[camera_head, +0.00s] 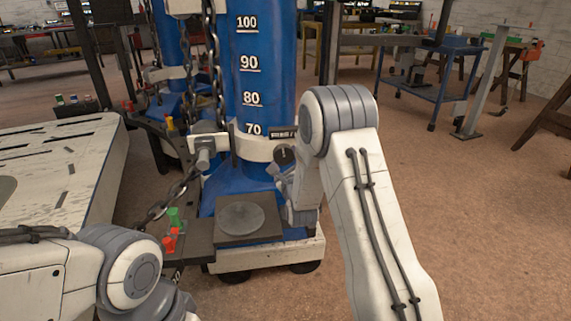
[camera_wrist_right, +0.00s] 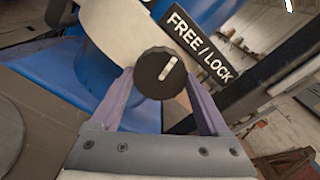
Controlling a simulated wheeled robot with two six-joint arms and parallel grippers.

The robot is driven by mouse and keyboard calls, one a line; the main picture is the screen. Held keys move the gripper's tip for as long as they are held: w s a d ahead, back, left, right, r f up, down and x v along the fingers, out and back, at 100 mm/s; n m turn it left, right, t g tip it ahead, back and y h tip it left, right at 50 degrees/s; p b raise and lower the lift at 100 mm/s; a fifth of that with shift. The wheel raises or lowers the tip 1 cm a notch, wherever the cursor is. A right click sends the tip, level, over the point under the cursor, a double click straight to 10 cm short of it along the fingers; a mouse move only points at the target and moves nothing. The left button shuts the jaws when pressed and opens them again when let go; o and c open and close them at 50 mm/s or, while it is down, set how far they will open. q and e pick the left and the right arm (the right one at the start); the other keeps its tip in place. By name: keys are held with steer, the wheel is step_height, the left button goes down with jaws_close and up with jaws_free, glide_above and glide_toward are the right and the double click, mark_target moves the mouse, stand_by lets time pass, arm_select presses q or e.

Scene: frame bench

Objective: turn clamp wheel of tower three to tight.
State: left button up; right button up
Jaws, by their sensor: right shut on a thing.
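A blue tower (camera_head: 263,85) with a scale reading 70 to 100 stands in the middle of the head view. A white collar (camera_head: 252,146) rings it and carries a black round clamp wheel (camera_head: 285,156). In the right wrist view the wheel (camera_wrist_right: 160,73) shows a short white mark tilted to the upper right. A black FREE / LOCK label (camera_wrist_right: 198,47) is beside it. My right gripper (camera_wrist_right: 159,84) is shut on the wheel, one finger on each side. In the head view this gripper (camera_head: 279,173) is partly hidden by my arm. My left gripper is out of view. No tower number is readable.
Chains (camera_head: 215,65) hang beside the tower. A dark plate (camera_head: 248,233) with a round disc sits at its foot, with green and red pieces (camera_head: 173,222) nearby. A pale slotted table (camera_head: 60,165) stands left. Floor on the right is open up to a blue cart (camera_head: 425,88).

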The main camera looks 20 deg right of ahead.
steer(key=shift+m+b, duration=0.35)
steer(key=shift+m, duration=0.45)
steer(key=o, duration=1.2)
steer(key=shift+o, duration=0.2)
steer(key=s+a, duration=0.2)
steer(key=s, duration=0.8)
steer(key=shift+s+p, duration=0.15)
steer(key=shift+p, duration=0.3)
